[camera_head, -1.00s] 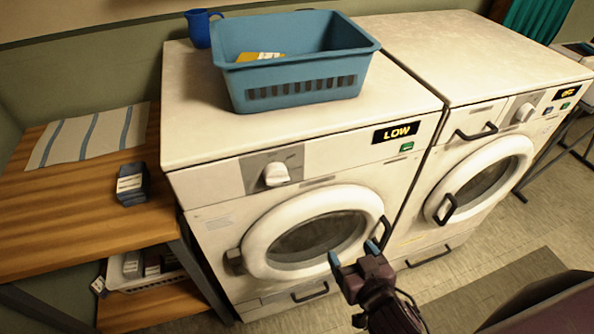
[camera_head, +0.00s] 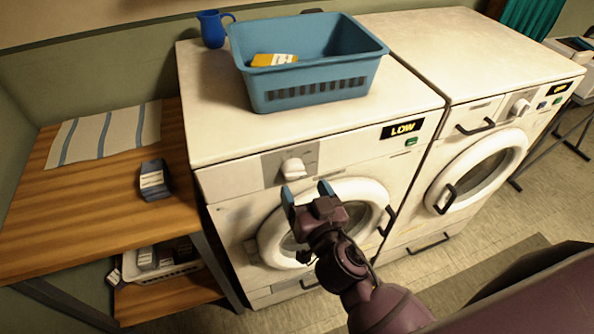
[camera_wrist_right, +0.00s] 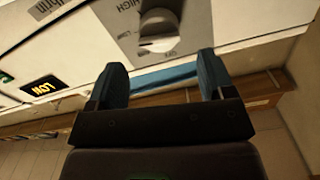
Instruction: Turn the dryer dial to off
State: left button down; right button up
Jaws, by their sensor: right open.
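The white dial (camera_head: 294,169) sits on a grey panel on the front of the left machine (camera_head: 232,184), whose display (camera_head: 403,129) reads LOW. My right gripper (camera_head: 306,192) is open and empty, just below the dial in the head view, its blue fingertips pointing up toward it. In the right wrist view the dial (camera_wrist_right: 158,30) shows beyond and between the two open fingers (camera_wrist_right: 158,78), apart from them. Part of the word HIGH shows on the panel beside it. My left gripper is in no view.
A blue basket (camera_head: 318,93) with a yellow item and a blue mug (camera_head: 214,28) stand on the machine top. A second machine (camera_head: 470,120) adjoins at the right. A wooden shelf (camera_head: 95,220) with a striped cloth and a small box is at the left.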

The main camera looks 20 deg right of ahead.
aim_at(297, 175)
jog(key=w, duration=0.3)
jog(key=shift+w+p, duration=0.3)
jog(key=shift+w+a, duration=0.1)
jog(key=shift+w, duration=0.8)
jog(key=c, duration=0.9)
